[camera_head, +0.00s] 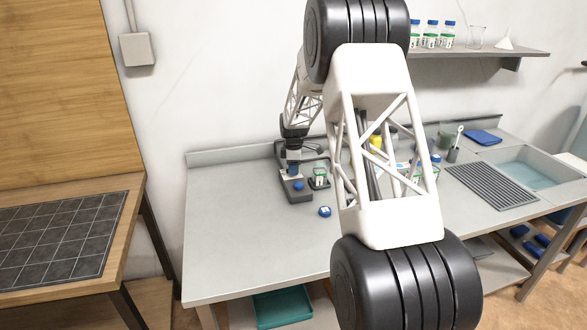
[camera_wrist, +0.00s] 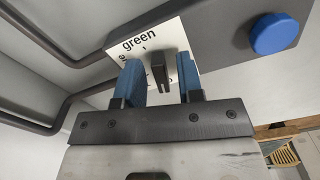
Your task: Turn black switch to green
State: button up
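The black switch (camera_wrist: 158,74) is a short raised bar on a white label plate (camera_wrist: 172,36) in the wrist view. The word "green" is printed on the plate above it, with a small tick mark below the word. My gripper (camera_wrist: 158,62) is open, with one blue finger on each side of the switch. A gap shows between the switch and each finger. Other lettering on the plate is mostly hidden by the fingers, and I cannot tell exactly where the switch points. In the head view, my gripper (camera_head: 294,168) is over the dark grey manifold, and the switch is hidden.
A round blue button (camera_wrist: 274,34) sits on the manifold's grey body beside the plate. Grey pipes (camera_wrist: 60,100) run at the left. In the head view, a blue-capped jar (camera_head: 319,177) and a blue lid (camera_head: 325,211) are near the manifold. The worktop (camera_head: 235,220) is clear at the left.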

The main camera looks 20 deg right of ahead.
grip_shut()
